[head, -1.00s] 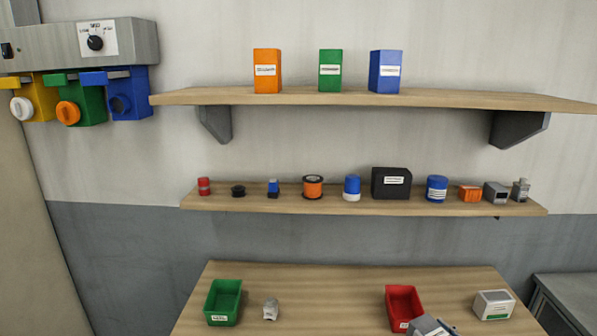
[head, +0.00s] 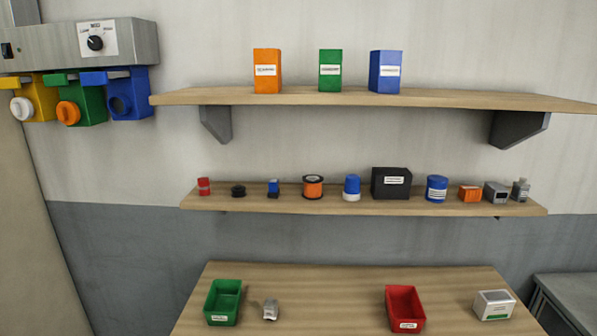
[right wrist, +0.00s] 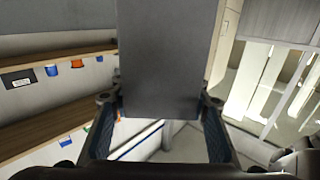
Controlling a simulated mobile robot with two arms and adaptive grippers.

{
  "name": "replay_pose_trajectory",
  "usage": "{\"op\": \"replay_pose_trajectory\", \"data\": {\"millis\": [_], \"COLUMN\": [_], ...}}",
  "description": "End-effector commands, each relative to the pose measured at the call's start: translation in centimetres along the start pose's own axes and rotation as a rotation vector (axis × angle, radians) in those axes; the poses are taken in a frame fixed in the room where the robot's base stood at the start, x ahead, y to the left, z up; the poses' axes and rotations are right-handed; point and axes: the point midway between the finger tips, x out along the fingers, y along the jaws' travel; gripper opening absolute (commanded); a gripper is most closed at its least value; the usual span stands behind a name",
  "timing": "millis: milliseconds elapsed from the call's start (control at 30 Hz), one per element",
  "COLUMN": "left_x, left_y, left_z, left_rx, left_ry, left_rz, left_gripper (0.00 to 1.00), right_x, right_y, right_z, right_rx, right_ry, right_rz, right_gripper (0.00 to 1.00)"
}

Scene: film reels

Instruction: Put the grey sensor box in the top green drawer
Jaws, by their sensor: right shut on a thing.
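In the right wrist view my right gripper (right wrist: 158,103) is shut on a plain grey box (right wrist: 168,55), with a finger on each side of it. The box fills the upper middle of that view and hides what is behind it. My right gripper and this box are outside the head view. My left gripper is in neither view. No green drawer can be made out in these frames.
A table holds a green bin (head: 212,304), a small grey item (head: 271,309), a red bin (head: 405,308) and a white box (head: 494,304). The middle shelf (head: 330,207) bears several small items. The upper shelf (head: 460,98) holds three coloured boxes. The table's centre is clear.

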Motion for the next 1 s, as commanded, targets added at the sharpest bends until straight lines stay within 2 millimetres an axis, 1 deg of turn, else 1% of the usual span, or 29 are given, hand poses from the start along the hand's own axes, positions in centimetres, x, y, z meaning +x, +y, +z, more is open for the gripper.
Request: {"op": "replay_pose_trajectory", "data": {"millis": [267, 467, 667, 1000], "left_x": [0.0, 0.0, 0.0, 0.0], "left_y": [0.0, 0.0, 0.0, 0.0], "left_z": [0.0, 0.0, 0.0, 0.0], "left_rx": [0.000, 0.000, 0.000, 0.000], "left_ry": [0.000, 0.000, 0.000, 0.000], "left_rz": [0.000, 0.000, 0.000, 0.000], "left_gripper": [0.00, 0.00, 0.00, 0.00], "right_x": [0.6, 0.7, 0.4, -0.7], "right_y": [1.9, 3.8, 5.9, 8.9], "right_z": [-1.4, -2.4, -3.3, -4.2], "right_rx": [0.006, 0.006, 0.006, 0.005], "right_ry": [0.005, 0.006, 0.004, 0.003], "right_rz": [0.182, 0.348, 0.514, 0.760], "right_gripper": [0.12, 0.12, 0.12, 0.12]}}
